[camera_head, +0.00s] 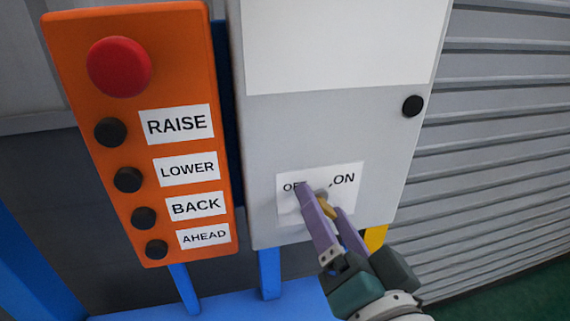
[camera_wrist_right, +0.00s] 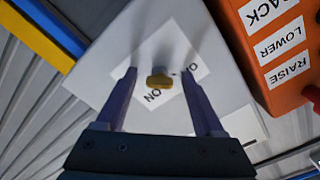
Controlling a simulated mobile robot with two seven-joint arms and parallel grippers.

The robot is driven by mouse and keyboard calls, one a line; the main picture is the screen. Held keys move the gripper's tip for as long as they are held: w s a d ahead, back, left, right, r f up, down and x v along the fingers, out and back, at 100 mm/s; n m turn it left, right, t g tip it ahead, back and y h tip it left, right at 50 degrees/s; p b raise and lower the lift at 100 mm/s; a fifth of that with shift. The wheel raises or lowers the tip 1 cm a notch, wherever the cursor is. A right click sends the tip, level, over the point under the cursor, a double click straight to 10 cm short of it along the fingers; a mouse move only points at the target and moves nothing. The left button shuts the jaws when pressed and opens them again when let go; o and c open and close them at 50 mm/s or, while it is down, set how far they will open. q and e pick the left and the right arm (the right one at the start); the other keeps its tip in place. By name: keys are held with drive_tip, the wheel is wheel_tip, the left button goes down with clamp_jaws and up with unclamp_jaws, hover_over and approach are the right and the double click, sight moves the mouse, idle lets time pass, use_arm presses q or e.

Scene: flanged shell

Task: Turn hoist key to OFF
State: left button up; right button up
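The hoist key (camera_head: 327,208) is a small brass-yellow key in a round grey lock on the front of a light grey box. It also shows in the right wrist view (camera_wrist_right: 159,81). A white label (camera_head: 346,181) behind it reads OFF at left and ON at right. My right gripper (camera_head: 322,199) is open at the label, one purple finger on each side of the key. In the wrist view, gaps show between the key and both fingers (camera_wrist_right: 160,75). The left finger partly covers OFF in the head view. Which word the key points to is unclear. My left gripper is not in view.
An orange panel (camera_head: 188,90) with a red button (camera_head: 119,67) and several black buttons stands left of the grey box (camera_head: 330,125). The box has a black knob (camera_head: 412,105). A ribbed grey shutter (camera_head: 500,150) is at right. Blue posts are below.

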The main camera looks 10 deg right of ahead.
drive_tip(key=s+b, duration=0.1)
drive_tip(key=s, duration=0.9)
drive_tip(key=shift+d, duration=0.15)
drive_tip(key=shift+w, duration=0.1)
